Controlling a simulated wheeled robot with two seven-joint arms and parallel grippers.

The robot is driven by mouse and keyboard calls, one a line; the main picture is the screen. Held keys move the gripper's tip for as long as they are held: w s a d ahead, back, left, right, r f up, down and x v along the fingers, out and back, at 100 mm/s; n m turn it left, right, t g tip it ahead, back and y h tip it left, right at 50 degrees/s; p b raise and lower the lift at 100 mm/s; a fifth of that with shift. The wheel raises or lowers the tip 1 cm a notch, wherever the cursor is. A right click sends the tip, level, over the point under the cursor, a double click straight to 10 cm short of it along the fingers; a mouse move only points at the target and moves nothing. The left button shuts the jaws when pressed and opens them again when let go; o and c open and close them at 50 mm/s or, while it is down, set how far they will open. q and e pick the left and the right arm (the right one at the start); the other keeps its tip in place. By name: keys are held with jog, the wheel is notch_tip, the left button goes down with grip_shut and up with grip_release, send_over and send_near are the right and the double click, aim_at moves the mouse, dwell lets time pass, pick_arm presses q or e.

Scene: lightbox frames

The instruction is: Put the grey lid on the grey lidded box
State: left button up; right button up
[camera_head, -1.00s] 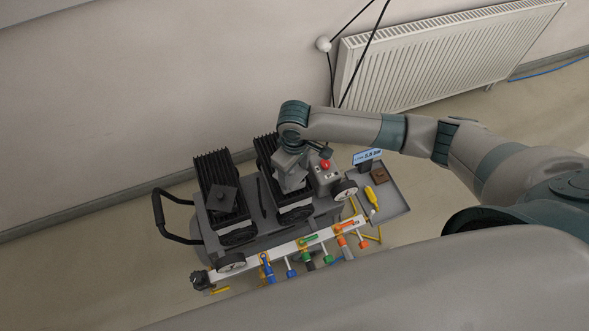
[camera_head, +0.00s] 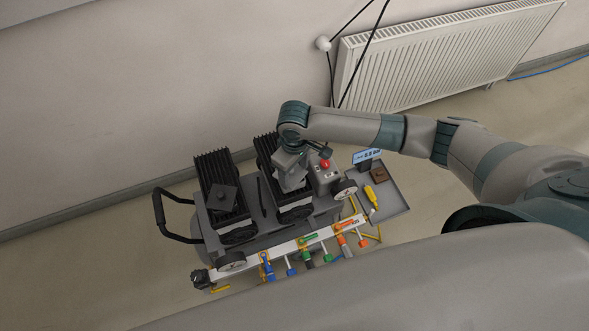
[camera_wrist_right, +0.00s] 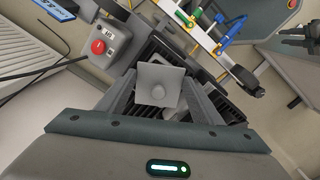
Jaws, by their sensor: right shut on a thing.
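My right gripper (camera_head: 291,180) is over the right-hand black ribbed block of the machine. In the wrist view the grey lid (camera_wrist_right: 160,76), a square plate with a round knob, is between the fingers of my right gripper (camera_wrist_right: 159,95), which is shut on it. In the head view the gripper hides the lid. I cannot make out the grey lidded box for certain. A dark grey square piece with a raised middle (camera_head: 222,197) sits on the left-hand ribbed block. My left gripper is not seen in the head view.
The machine has a red button box (camera_head: 326,172), a black handle (camera_head: 160,212) and wheels. A rail with coloured valves (camera_head: 300,243) runs along its near side. A grey tray (camera_head: 394,203) with a yellow tool stands at the right. A radiator (camera_head: 440,60) is on the wall behind.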

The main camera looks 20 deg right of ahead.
jog(key=shift+p, duration=0.3)
dwell(0.5)
jog(key=o, duration=1.6)
jog(key=shift+c, duration=0.2)
jog(key=shift+r, duration=0.1)
notch_tip(320, 180, up, 7)
jog(key=p, duration=0.8)
grip_shut()
dwell(0.4)
